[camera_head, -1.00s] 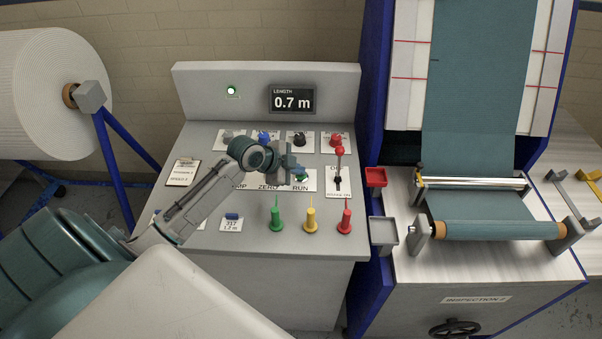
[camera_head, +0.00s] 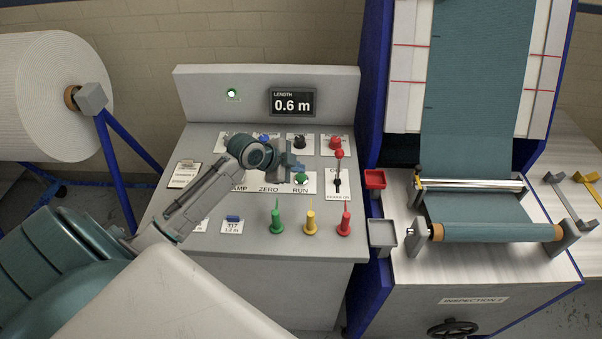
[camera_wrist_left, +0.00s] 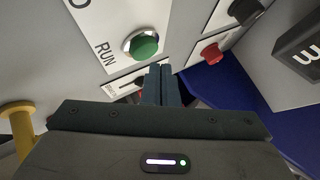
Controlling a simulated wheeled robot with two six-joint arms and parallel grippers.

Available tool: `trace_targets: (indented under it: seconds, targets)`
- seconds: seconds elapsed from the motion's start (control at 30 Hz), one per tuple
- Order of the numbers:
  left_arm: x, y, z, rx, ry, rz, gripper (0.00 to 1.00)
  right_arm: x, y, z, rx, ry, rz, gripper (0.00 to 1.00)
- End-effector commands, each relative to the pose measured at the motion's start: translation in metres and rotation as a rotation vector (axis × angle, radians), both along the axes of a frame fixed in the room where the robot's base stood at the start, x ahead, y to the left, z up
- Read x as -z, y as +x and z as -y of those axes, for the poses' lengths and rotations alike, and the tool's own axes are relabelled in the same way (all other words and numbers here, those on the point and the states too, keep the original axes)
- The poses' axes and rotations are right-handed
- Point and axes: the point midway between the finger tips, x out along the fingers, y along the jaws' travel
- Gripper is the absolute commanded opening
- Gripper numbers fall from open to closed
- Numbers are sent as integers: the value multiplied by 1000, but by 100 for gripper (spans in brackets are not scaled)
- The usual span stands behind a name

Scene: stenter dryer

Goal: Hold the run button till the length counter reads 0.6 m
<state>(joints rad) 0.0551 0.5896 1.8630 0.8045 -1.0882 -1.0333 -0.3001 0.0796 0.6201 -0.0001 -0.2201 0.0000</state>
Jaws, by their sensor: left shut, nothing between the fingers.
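The length counter (camera_head: 292,101) on the panel's back wall reads 0.6 m. The green run button (camera_head: 301,179) sits on the sloped panel above the RUN label. It also shows in the left wrist view (camera_wrist_left: 142,44), with a metal ring around it. My left gripper (camera_head: 297,169) is shut and empty. Its fingertips are just beyond the button in the head view. In the left wrist view the closed fingers (camera_wrist_left: 162,85) are beside and below the button, and the button's face is uncovered. My right gripper is not in view.
A red-knobbed lever (camera_head: 338,165) stands right of the button. Red, black and blue controls lie behind the gripper. Green (camera_head: 276,221), yellow (camera_head: 310,221) and red (camera_head: 345,222) pegs stand along the front. Teal cloth (camera_head: 478,90) hangs at right.

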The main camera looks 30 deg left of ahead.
Motion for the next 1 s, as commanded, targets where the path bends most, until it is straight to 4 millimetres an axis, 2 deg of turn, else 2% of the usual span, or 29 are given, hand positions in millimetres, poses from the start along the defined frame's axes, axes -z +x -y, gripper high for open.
trace_targets:
  seconds: [0.37,0.83,1.0]
  targets:
    - [-3,0,0,1,0,2,0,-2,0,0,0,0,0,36]
    - [-48,0,0,1,1,2,0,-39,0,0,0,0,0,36]
    - [-52,0,0,1,0,2,0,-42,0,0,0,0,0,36]
